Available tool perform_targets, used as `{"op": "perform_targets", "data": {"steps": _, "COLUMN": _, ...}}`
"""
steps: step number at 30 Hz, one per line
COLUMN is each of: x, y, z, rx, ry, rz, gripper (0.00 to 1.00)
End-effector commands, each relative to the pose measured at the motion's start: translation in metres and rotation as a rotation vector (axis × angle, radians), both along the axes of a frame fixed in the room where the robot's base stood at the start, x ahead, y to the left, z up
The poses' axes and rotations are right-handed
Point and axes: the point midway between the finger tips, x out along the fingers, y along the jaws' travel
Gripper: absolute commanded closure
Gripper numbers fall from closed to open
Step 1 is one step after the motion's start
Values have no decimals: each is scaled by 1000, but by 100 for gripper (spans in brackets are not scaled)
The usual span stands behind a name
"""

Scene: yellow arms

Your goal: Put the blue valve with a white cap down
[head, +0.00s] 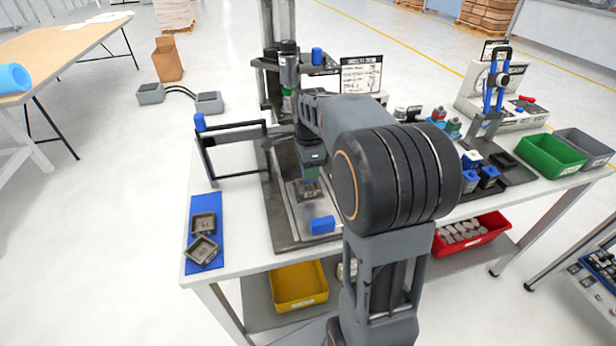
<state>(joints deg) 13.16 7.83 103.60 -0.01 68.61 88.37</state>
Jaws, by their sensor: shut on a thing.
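My gripper (309,178) points down over the dark fixture plate (284,228) of the press, left of my large black elbow joint. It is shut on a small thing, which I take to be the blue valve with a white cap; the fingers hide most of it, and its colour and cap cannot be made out. I cannot tell whether it touches the plate. A blue block (322,225) lies on the plate's front part, close to the gripper. Similar blue pieces with white tops (488,176) stand on a black tray at right, partly behind my elbow.
A blue mat (193,264) with two grey square parts (203,250) lies at left. A black frame handle (232,152) stands behind it. A green bin (550,156) and a grey bin (584,147) are at right. The white table (236,205) is bare between mat and plate.

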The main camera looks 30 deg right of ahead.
Motion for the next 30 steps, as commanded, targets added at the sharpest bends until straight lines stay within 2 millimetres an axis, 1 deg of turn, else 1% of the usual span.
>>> {"op": "perform_targets", "data": {"steps": 5, "x": 5, "y": 0, "z": -6, "rx": 0, "ry": 0, "rz": 1, "gripper": 86}}
{"op": "perform_targets", "data": {"steps": 7, "x": 10, "y": 0, "z": -12, "rx": 0, "ry": 1, "rz": 1, "gripper": 86}}
{"op": "perform_targets", "data": {"steps": 12, "x": 9, "y": 0, "z": -36, "rx": 0, "ry": 2, "rz": 1, "gripper": 86}}
{"op": "perform_targets", "data": {"steps": 14, "x": 9, "y": 0, "z": -41, "rx": 0, "ry": 1, "rz": 1, "gripper": 86}}
{"op": "perform_targets", "data": {"steps": 22, "x": 9, "y": 0, "z": -41, "rx": 0, "ry": -1, "rz": 1, "gripper": 86}}
{"op": "perform_targets", "data": {"steps": 26, "x": 9, "y": 0, "z": -45, "rx": 0, "ry": -1, "rz": 1, "gripper": 86}}
{"op": "perform_targets", "data": {"steps": 27, "x": 9, "y": 0, "z": -46, "rx": 0, "ry": -1, "rz": 1, "gripper": 61}}
{"op": "perform_targets", "data": {"steps": 30, "x": 9, "y": 0, "z": -45, "rx": 0, "ry": -1, "rz": 1, "gripper": 52}}
